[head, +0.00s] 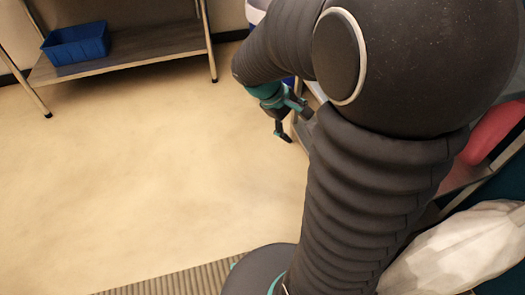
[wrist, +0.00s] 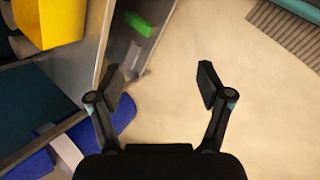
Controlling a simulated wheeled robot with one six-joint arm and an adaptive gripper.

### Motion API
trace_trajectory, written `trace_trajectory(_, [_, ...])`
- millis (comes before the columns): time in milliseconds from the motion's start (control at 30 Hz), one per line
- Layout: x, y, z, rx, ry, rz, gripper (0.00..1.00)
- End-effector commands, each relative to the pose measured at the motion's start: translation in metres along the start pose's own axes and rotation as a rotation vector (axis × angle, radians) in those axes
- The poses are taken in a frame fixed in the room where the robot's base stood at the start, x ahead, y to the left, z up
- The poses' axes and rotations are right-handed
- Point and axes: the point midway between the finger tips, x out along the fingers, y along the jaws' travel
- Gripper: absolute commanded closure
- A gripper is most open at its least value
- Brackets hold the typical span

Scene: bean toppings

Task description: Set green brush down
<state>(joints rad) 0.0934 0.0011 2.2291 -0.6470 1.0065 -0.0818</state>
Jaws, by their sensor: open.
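A small bright green block-like thing (wrist: 139,24), likely the green brush, shows at the top of the wrist view, beside a grey panel or shelf edge (wrist: 120,50). I cannot tell exactly what it rests on. My gripper (wrist: 160,84) is open, with nothing between its fingers, and points at pale floor. The green thing is ahead of the fingertips and to their left, apart from them. In the head view my gripper (head: 288,122) shows small beyond my arm, beside the grey edge of a unit. The green thing cannot be made out in the head view.
A blue bin (head: 76,45) stands on a low metal-legged shelf (head: 130,50) at the back left. A yellow bin (wrist: 62,18) and a blue thing (wrist: 112,122) lie left of my gripper. A red thing (head: 490,130) and white cloth (head: 455,250) are at right. The middle floor (head: 150,150) is clear.

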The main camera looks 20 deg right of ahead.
Motion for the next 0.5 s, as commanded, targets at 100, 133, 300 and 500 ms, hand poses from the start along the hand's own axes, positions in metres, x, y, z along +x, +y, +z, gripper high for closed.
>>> trace_trajectory(100, [-0.032, -0.019, 0.017, 0.098, 0.104, -0.054, 0.21])
trace_trajectory(133, [-0.039, -0.024, 0.021, 0.122, 0.129, -0.069, 0.21])
trace_trajectory(300, [-0.076, -0.054, 0.043, 0.246, 0.274, -0.162, 0.21])
trace_trajectory(500, [-0.113, -0.09, 0.067, 0.375, 0.447, -0.285, 0.21])
